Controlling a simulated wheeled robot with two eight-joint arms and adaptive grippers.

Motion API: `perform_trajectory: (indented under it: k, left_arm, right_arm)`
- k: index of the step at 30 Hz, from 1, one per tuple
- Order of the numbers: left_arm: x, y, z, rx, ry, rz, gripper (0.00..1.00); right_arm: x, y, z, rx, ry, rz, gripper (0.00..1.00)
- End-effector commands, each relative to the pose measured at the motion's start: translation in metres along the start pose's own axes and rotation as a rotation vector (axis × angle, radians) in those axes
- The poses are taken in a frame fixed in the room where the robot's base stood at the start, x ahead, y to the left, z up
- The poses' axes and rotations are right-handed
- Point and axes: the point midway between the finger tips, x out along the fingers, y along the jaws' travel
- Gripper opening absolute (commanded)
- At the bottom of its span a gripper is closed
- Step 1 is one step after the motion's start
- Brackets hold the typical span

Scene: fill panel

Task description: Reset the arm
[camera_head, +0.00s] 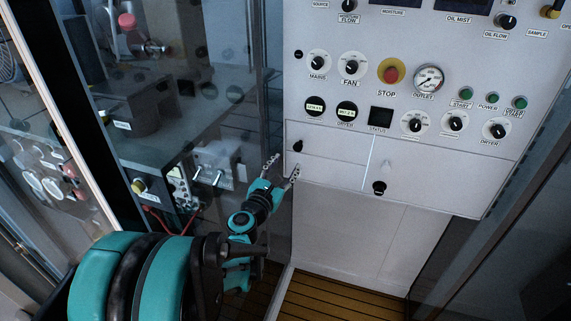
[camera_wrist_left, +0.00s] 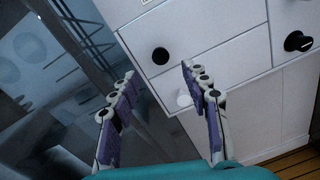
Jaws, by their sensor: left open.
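My left gripper (camera_head: 281,173) is open and empty in the head view, close to the lower left corner of the white control panel (camera_head: 340,221). Its teal arm comes in from the lower left. In the left wrist view the two fingers of my left gripper (camera_wrist_left: 152,88) are spread apart with nothing between them. A black knob (camera_head: 297,146) on the panel's left drawer front is just beyond the fingertips; this black knob (camera_wrist_left: 160,56) also shows in the wrist view. A small white knob (camera_wrist_left: 184,100) is beside the right finger. My right gripper is not in view.
The panel carries a red stop button (camera_head: 391,74), a gauge (camera_head: 429,80), several dials and green buttons. A second black knob (camera_head: 379,187) is on the right drawer front. A glass wall with machinery behind it is at left. Wooden slat floor (camera_head: 330,300) lies below.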

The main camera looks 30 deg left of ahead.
Motion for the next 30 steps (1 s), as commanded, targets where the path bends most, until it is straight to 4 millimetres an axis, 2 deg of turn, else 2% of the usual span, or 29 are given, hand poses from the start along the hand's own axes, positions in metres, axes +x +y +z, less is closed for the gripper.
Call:
perform_trajectory:
  k: [11, 14, 17, 19, 21, 23, 24, 27, 30]
  left_arm:
    - [0.000, -0.001, 0.000, 0.004, 0.000, -0.002, 0.47]
    - [-0.002, -0.015, 0.005, 0.084, 0.005, -0.039, 0.47]
    - [-0.011, -0.056, 0.015, 0.335, 0.013, -0.156, 0.47]
    - [-0.027, -0.099, 0.021, 0.613, 0.008, -0.285, 0.47]
    - [-0.052, -0.142, 0.019, 0.941, -0.015, -0.440, 0.47]
    - [-0.079, -0.172, 0.011, 1.231, -0.050, -0.578, 0.47]
    - [-0.098, -0.188, 0.004, 1.420, -0.082, -0.671, 0.47]
    - [-0.147, -0.209, -0.019, 1.859, -0.174, -0.889, 0.47]
    - [-0.188, -0.209, -0.040, 2.212, -0.271, -1.076, 0.47]
  right_arm:
    - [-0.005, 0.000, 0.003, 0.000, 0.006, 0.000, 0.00]
    - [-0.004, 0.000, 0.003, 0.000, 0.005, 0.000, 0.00]
    - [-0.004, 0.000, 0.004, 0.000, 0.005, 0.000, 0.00]
    - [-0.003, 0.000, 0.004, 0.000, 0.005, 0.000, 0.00]
    - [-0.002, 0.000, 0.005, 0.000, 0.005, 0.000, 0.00]
    - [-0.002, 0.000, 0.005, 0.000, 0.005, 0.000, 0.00]
    - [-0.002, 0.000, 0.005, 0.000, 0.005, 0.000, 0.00]
    - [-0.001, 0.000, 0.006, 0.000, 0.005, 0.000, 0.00]
    - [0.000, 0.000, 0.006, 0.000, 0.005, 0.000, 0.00]
